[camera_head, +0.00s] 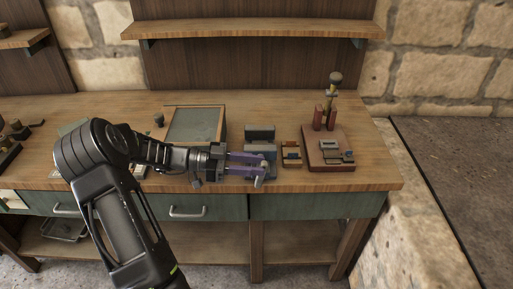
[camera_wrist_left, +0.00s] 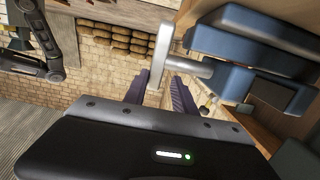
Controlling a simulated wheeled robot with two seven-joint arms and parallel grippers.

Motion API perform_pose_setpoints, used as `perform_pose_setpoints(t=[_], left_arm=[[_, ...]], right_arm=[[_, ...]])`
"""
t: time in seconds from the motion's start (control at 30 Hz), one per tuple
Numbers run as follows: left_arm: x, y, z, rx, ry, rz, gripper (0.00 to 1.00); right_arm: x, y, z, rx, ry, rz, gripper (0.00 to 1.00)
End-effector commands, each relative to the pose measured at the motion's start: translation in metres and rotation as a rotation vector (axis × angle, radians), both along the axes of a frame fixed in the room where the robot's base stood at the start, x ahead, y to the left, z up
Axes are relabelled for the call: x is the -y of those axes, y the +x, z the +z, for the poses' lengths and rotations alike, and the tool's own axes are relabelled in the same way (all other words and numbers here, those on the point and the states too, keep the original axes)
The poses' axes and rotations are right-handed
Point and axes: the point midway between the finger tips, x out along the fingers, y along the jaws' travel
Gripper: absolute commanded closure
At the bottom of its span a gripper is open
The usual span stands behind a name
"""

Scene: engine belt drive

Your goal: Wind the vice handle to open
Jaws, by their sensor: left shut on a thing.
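The vice (camera_head: 260,134) stands at the front edge of the bench in the head view. In the left wrist view its blue-grey body (camera_wrist_left: 262,42) fills the upper right. Its pale metal handle (camera_wrist_left: 165,45) is a short bar on a round screw (camera_wrist_left: 192,67). My left gripper (camera_head: 262,165) comes in from the left at the front of the vice. In the wrist view its purple fingers (camera_wrist_left: 168,88) are shut on the handle's lower end. The fingers partly hide the grip in the head view. My right gripper is not in view.
A framed grey-green panel (camera_head: 196,125) lies behind my left wrist. Small coloured blocks (camera_head: 291,153) sit right of the vice. Farther right is a reddish-brown board (camera_head: 326,145) with metal parts and a upright tool. The bench's right end (camera_head: 375,160) is clear.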

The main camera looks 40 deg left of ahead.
Motion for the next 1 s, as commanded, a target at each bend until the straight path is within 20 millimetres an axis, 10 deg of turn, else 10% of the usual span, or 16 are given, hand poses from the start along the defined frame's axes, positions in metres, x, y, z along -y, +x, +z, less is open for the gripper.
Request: perform_pose_setpoints(t=[1.0], left_arm=[[-0.012,0.003,-0.002,0.082,-0.094,0.027,1.0]], right_arm=[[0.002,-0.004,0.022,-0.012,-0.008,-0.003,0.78]])
